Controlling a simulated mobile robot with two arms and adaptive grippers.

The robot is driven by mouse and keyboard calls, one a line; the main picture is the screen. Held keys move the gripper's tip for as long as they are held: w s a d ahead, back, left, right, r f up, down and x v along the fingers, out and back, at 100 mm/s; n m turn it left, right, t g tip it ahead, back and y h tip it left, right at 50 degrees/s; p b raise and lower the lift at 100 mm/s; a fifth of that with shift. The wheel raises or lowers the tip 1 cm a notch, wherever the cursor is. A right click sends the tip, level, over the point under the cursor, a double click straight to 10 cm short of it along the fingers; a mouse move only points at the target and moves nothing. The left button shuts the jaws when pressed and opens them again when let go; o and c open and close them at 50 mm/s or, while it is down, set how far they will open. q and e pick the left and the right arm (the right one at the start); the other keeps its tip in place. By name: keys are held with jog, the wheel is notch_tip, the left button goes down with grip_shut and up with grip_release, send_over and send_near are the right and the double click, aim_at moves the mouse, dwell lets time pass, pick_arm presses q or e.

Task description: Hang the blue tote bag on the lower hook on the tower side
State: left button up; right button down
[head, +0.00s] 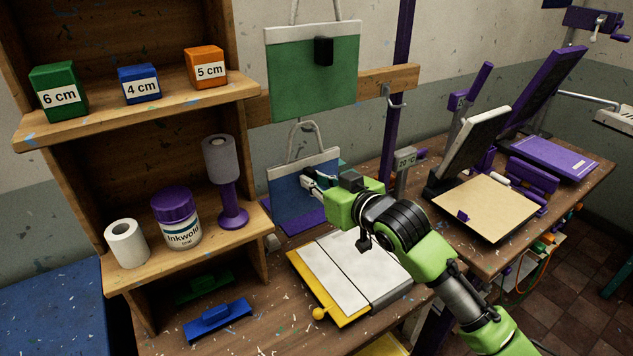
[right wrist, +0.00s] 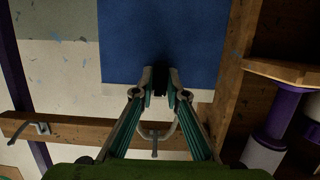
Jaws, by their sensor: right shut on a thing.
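The blue tote bag (head: 290,209), with a pale top band and looped handle, hangs upright beside the wooden shelf tower (head: 262,258). It also shows in the right wrist view (right wrist: 125,40). My right gripper (head: 310,179) is at the bag's upper front. Its fingers (right wrist: 161,88) are shut on a dark tab on the bag. A metal hook (right wrist: 155,142) on a wooden rail appears between the fingers in the wrist view. I cannot tell whether the handle is on a hook; the lower hook on the tower side is not clearly visible. My left gripper is not in view.
A green bag (head: 300,75) with a black tab hangs above the blue one. The shelves hold labelled cubes (head: 139,85), an Inkwold jar (head: 178,218) and rolls. A yellow-edged board (head: 350,266) lies under my right arm. Purple equipment (head: 545,165) stands at the right.

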jog(key=shift+f, duration=0.35)
dwell(0.6)
jog(key=c, duration=1.9)
grip_release()
jog(key=p+v, duration=0.5)
jog(key=v, duration=0.3)
jog(key=shift+d, duration=0.1)
